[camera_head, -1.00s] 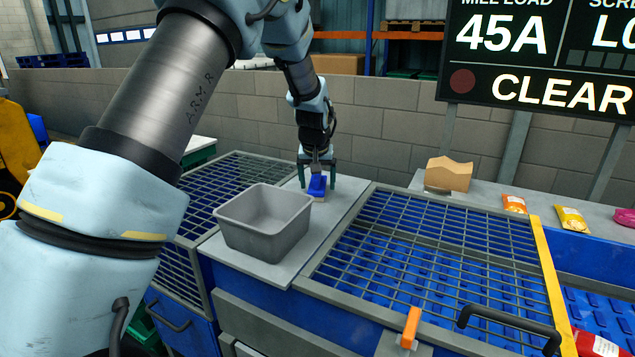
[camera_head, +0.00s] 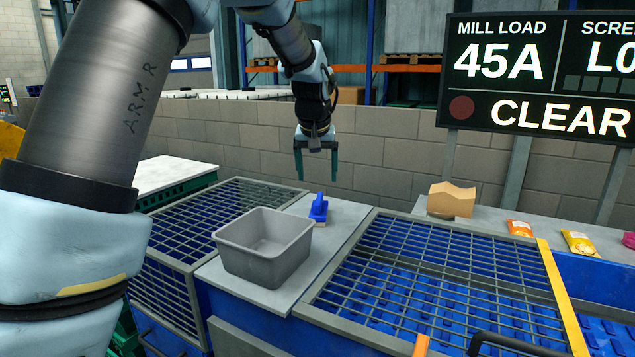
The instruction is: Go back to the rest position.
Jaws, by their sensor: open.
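My gripper (camera_head: 316,160) hangs fingers down above the back of the grey work surface (camera_head: 345,228). Its two green fingers are apart with nothing between them. My arm reaches in from the left of the view.
A grey open bin (camera_head: 264,250) stands on the surface, in front of the tool. Blue crates under metal grids (camera_head: 430,270) flank it. A block wall (camera_head: 390,150) stands behind.

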